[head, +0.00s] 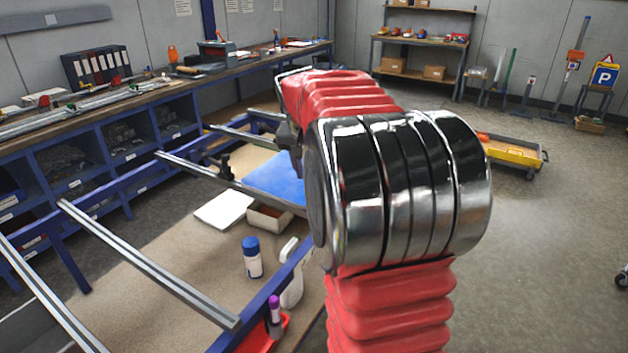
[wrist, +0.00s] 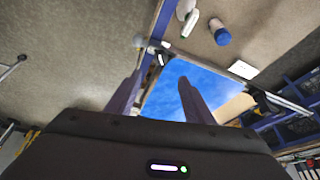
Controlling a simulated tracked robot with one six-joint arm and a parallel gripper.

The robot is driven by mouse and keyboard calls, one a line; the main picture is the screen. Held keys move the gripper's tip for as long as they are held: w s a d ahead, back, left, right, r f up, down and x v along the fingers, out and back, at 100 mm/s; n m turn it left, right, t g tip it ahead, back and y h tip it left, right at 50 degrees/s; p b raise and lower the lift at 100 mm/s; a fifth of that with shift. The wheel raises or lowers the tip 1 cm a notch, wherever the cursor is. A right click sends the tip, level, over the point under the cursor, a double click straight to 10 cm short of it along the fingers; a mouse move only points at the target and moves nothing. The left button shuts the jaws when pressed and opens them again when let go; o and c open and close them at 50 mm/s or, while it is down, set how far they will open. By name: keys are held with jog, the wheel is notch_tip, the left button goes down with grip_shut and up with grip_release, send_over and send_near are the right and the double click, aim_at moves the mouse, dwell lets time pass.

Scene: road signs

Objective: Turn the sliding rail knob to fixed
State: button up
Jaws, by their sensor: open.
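In the head view, several metal rails (head: 150,264) span a blue bench frame. A small dark fitting (head: 225,166), which looks like the sliding rail knob, sits on a farther rail beside the blue panel (head: 276,179). Its setting is too small to read. In the head view my red arm hides most of the gripper.
On the tan bench top (head: 150,245) are a white card (head: 223,209), a small open box (head: 268,219) and a blue-capped bottle (head: 252,257). A red holder with a purple-capped marker (head: 274,310) is at the near edge. A yellow trolley (head: 512,151) stands right, with open floor before it.

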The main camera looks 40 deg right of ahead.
jog(key=s+d+n+t+y, duration=0.1)
jog(key=d+n+y, duration=0.3)
jog(key=n, duration=0.9)
jog(key=shift+s+d+n+t+y, duration=0.3)
jog(key=shift+s+d+t+y, duration=0.1)
jog(key=shift+s+d, duration=0.5)
jog(key=shift+w+d+f, duration=0.1)
jog(key=shift+w, duration=0.05)
jog(key=x, duration=1.3)
jog(key=shift+w+f, duration=0.1)
jog(key=shift+f, duration=0.15)
jog(key=shift+c, duration=0.3)
